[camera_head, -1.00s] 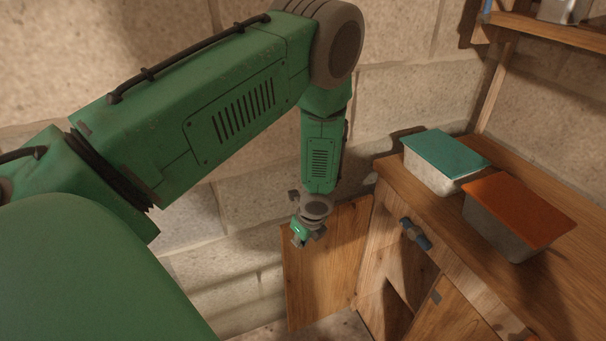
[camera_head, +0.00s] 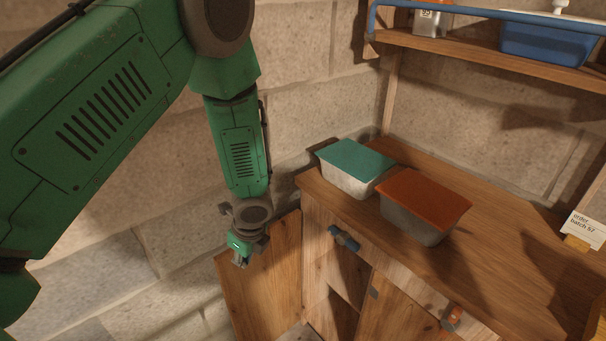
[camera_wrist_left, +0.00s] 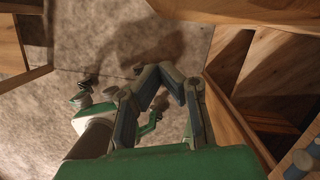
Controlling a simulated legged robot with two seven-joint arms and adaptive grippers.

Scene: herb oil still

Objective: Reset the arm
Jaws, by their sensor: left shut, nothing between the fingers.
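My left arm is green and hangs down beside the wooden cabinet in the head view. My left gripper (camera_head: 241,258) is at its lower end, in front of the open cabinet door (camera_head: 262,291). In the left wrist view the fingers of my left gripper (camera_wrist_left: 162,72) come together, with nothing between them. The gripper is apart from the bins on the cabinet top. My right gripper is not in view.
The cabinet top (camera_head: 484,273) holds a teal-lidded bin (camera_head: 356,167) and an orange-lidded bin (camera_head: 424,205). Blue (camera_head: 343,239) and orange (camera_head: 451,318) handles stick out at the front. A shelf (camera_head: 480,52) with a blue bin (camera_head: 549,39) is above. A label card (camera_head: 583,226) stands at right.

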